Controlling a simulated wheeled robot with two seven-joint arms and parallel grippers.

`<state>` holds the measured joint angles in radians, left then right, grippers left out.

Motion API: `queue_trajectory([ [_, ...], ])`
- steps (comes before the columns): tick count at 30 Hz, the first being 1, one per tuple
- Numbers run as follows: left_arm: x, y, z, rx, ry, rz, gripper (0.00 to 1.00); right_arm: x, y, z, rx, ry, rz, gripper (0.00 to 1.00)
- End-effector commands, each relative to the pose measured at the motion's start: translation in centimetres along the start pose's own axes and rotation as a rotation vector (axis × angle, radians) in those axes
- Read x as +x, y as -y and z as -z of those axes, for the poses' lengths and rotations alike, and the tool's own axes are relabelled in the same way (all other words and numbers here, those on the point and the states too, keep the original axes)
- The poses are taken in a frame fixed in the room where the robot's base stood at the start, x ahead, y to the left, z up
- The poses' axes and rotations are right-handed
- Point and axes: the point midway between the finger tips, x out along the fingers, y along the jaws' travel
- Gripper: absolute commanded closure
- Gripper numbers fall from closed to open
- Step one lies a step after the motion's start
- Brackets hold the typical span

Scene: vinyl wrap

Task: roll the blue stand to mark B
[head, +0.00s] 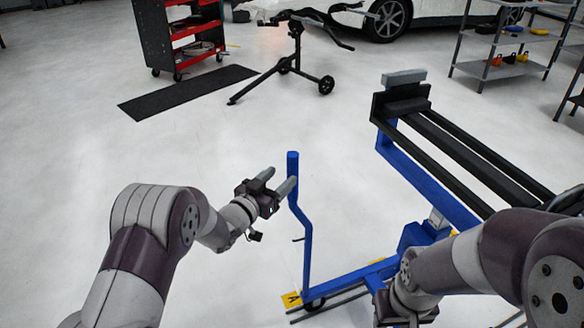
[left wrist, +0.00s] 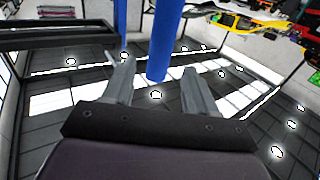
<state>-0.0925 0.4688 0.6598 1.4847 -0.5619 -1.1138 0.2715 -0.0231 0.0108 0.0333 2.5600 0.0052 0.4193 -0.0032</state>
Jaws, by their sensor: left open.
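The blue stand (head: 305,230) has an upright post at its left, a low blue base with a small wheel, and black rails (head: 455,150) on a frame at the right. My left gripper (head: 280,181) is open near the top of the post. In the left wrist view the blue post (left wrist: 163,45) shows beyond and between the two spread fingers (left wrist: 158,80); I cannot tell whether they touch it. A yellow plate marked A (head: 291,300) lies on the floor by the wheel. I see no mark B. My right arm crosses the lower right, and its fingers are not in view.
A black tripod stand with wheels (head: 296,60) and a black mat (head: 187,91) are at the back. A red and black tool cart (head: 180,35) is at upper left, shelves (head: 500,45) at upper right. The pale floor between is clear.

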Motion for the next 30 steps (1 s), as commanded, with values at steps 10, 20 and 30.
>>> queue_trajectory([
  [10, 6.3, 0.0, -0.2, 0.0, 0.002, 0.001, 0.43, 1.1, 0.0, -0.1, 0.0, 0.0, 0.0, 0.57],
  [20, 6.8, 0.0, 0.0, 0.0, 0.001, 0.002, 0.49, 1.1, 0.0, -0.1, 0.0, 0.0, 0.0, 0.57],
  [30, 6.9, -0.1, -0.1, 0.0, 0.002, 0.001, 1.0, 1.1, 0.0, -0.1, 0.0, 0.0, 0.0, 0.57],
])
